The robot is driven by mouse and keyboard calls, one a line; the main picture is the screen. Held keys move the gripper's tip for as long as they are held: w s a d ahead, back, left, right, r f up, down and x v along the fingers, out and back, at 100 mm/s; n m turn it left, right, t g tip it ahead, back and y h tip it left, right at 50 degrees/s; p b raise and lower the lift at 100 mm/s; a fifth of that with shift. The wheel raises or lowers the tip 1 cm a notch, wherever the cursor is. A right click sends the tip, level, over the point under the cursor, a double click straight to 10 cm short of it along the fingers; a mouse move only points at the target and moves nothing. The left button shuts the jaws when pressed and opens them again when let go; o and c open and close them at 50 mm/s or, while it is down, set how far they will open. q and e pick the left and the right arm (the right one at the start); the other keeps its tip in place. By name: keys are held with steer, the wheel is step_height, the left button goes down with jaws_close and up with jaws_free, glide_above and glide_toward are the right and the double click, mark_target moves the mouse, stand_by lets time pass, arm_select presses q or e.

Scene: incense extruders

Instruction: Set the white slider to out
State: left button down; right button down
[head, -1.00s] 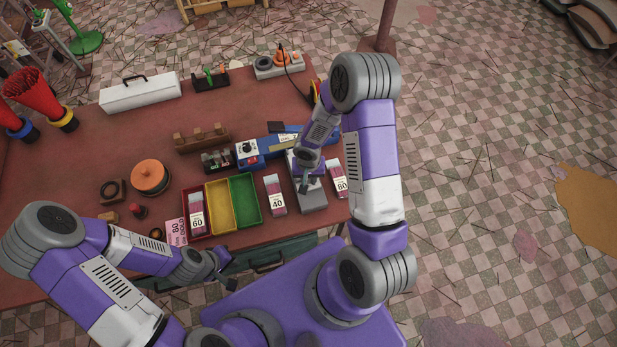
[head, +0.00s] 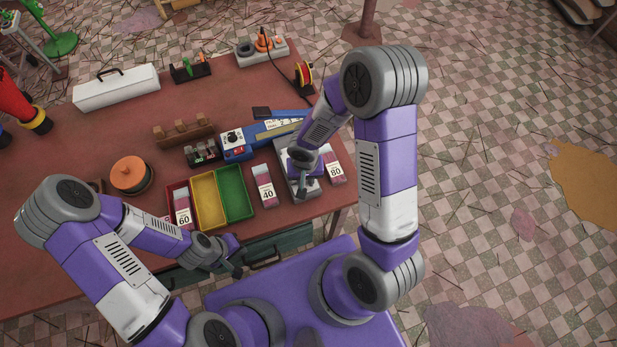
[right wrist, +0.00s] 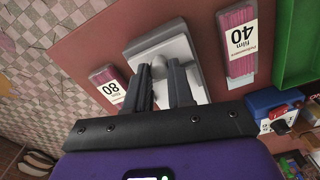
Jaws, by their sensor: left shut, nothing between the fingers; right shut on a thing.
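A pale grey-white block (head: 311,189) stands near the table's front edge, between the packs marked 40 and 80. In the right wrist view its flat plate (right wrist: 186,46) carries a small grey-white knob (right wrist: 158,69), which I take for the white slider. My right gripper (head: 301,194) reaches down onto the block. In the right wrist view its fingers (right wrist: 160,72) are shut on the knob from both sides. The slider's track and end marks are hidden, so its setting cannot be told. My left gripper (head: 238,271) is shut and empty before the table's front edge.
A pack marked 40 (head: 264,186) and a pack marked 80 (head: 334,169) flank the block closely. A red, yellow and green tray (head: 169,204) is to the left. A blue machine (head: 267,137) lies behind. Open floor is to the right.

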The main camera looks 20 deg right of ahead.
steer(key=shift+s, duration=0.25)
steer(key=c, duration=1)
jaws_free()
steer(key=shift+s, duration=0.1)
steer(key=shift+w+r, duration=0.2)
steer(key=shift+r, duration=0.1)
step_height(320, 180, up, 7)
steer(key=shift+s+p, duration=0.1)
steer(key=shift+p, duration=0.6)
